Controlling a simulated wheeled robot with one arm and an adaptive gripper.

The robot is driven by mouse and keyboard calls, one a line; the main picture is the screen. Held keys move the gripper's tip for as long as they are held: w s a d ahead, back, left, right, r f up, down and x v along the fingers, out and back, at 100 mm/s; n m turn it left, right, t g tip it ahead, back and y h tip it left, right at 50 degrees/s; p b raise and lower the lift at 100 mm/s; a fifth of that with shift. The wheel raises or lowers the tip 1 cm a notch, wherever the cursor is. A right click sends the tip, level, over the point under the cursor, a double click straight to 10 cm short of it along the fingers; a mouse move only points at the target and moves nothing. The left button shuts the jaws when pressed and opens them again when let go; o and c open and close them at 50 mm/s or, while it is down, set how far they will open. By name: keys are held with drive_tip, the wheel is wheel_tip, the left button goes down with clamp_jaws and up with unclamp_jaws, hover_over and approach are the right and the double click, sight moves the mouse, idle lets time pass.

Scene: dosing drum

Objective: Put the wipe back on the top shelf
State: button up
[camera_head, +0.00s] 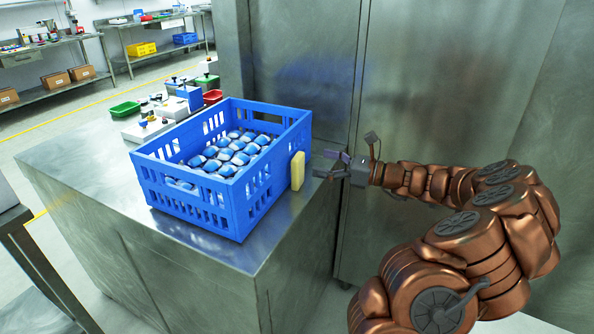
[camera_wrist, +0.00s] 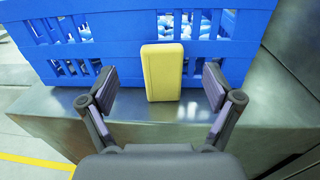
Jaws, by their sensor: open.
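The wipe looks like a yellow block (camera_head: 298,171) standing upright on the steel counter, close against the right side of the blue crate. In the wrist view the yellow block (camera_wrist: 162,72) is centred ahead of my gripper, in front of the crate wall. My gripper (camera_head: 342,163) is open and empty, a short way to the right of the block. In the wrist view its two fingers (camera_wrist: 160,90) are spread to either side of the block, and do not touch it. No top shelf can be made out for certain.
The blue crate (camera_head: 243,203) holds several blue and white packets. Its steel counter (camera_head: 85,178) is bare at the front left. A steel cabinet (camera_head: 420,90) stands behind my arm.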

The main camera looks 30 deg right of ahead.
sight(302, 157)
drive_tip(key=shift+x, duration=3.05)
drive_tip(key=shift+w+d, duration=0.1)
drive_tip(key=shift+c, duration=0.2)
drive_tip(key=c, duration=1)
drive_tip(key=shift+r, duration=0.1)
drive_tip(key=shift+r, duration=1.55)
drive_tip(key=shift+s+r, duration=0.2)
drive_tip(key=shift+s, duration=0.05)
drive_tip(key=s+a, duration=0.2)
drive_tip(key=s, duration=0.2)
drive_tip(key=s+a+r, duration=0.1)
drive_tip(key=s+a, duration=0.2)
drive_tip(key=s, duration=0.1)
drive_tip(key=s+a+b, duration=0.1)
drive_tip(key=s+a, duration=0.2)
drive_tip(key=s, duration=0.2)
drive_tip(key=shift+a+r, duration=0.15)
drive_tip(key=shift+a, duration=0.1)
